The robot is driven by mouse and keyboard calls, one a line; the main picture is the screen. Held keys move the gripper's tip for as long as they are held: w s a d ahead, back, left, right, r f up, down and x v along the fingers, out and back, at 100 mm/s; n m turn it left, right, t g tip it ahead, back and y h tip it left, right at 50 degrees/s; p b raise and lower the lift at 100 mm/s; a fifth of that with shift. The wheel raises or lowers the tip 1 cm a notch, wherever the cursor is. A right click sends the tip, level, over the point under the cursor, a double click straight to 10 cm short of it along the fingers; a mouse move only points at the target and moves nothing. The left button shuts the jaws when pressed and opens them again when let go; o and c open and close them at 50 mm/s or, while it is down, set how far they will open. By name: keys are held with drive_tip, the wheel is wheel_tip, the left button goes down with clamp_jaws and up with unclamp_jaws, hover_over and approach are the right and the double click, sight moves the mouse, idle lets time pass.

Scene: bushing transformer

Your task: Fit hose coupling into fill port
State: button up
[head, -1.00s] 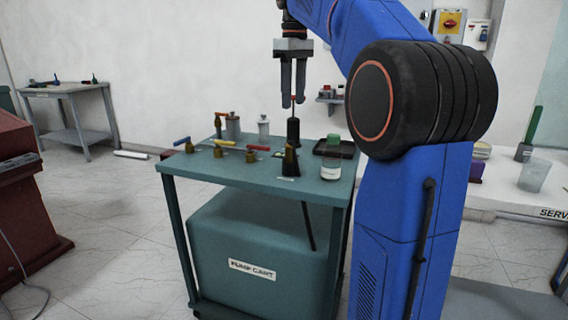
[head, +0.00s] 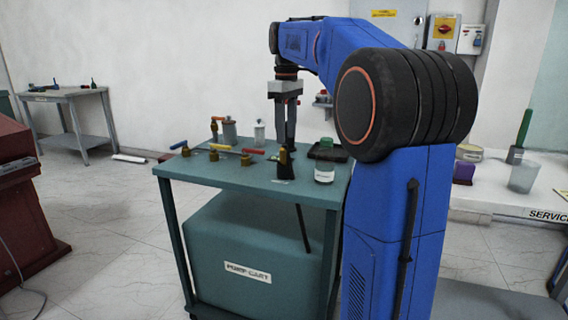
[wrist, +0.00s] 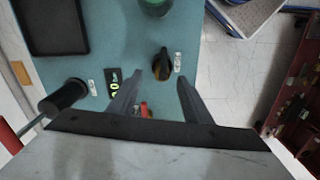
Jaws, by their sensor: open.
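A brass-and-black fitting (head: 284,165), which looks like the hose coupling, stands on the green pump cart (head: 240,178). A thin dark hose (head: 303,228) hangs below the cart top near it. In the wrist view the fitting (wrist: 161,66) shows between and just beyond my fingertips, beside a small white label. My gripper (head: 286,143) points down above it, with open, empty jaws; in the wrist view the two fingers (wrist: 160,80) are spread apart. Whether they touch the fitting cannot be told. I cannot make out the fill port in either view.
Several valves with coloured levers (head: 213,154) stand left. A dark red machine (head: 18,190) is at far left.

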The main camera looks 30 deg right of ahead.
sight(284, 150)
drive_tip(key=shift+w+a+f, duration=0.1)
drive_tip(key=shift+a+f, duration=0.1)
drive_tip(key=shift+f, duration=1.45)
drive_tip(key=shift+a+f, duration=0.15)
drive_tip(key=shift+f, duration=1.5)
clamp_jaws()
